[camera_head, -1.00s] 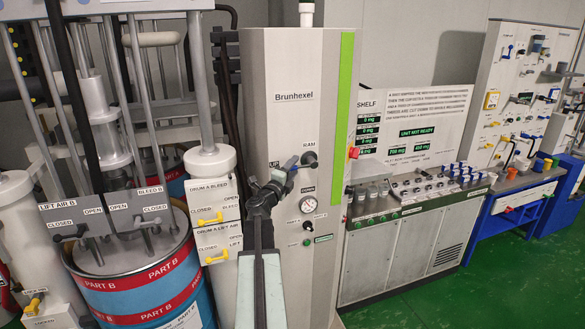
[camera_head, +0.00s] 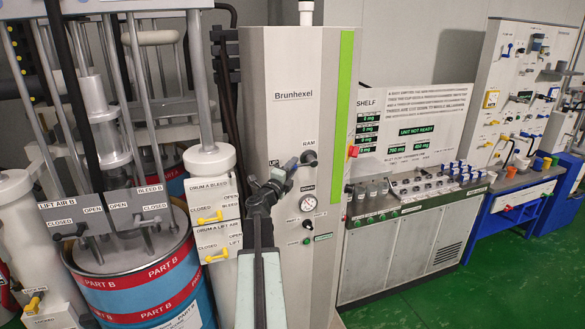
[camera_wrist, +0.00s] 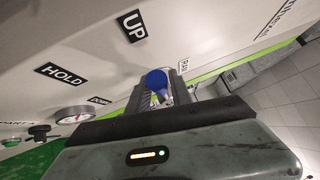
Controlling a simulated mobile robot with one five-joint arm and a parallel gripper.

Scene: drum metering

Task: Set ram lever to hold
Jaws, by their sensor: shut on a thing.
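The ram lever's dark round hub (camera_head: 310,158) sits below the RAM label on the tall grey Brunhexel cabinet (camera_head: 290,60). My gripper (camera_head: 291,164) is just left of the hub, at the cabinet front. In the wrist view, my gripper's fingers (camera_wrist: 163,80) are closed around a blue-capped handle (camera_wrist: 157,79), which seems to be the ram lever's end. The UP label (camera_wrist: 131,26) is close to the fingers, and the HOLD label (camera_wrist: 62,75) is farther left. My fingers hide most of the handle, so its exact setting is unclear.
A round gauge (camera_head: 308,203) and small knobs lie below the hub. Yellow-handled drum A levers (camera_head: 211,217) are to the left, beside the blue-and-red Part B drum (camera_head: 150,285). A control counter (camera_head: 400,208) stands to the right. Green floor (camera_head: 500,270) is open in front.

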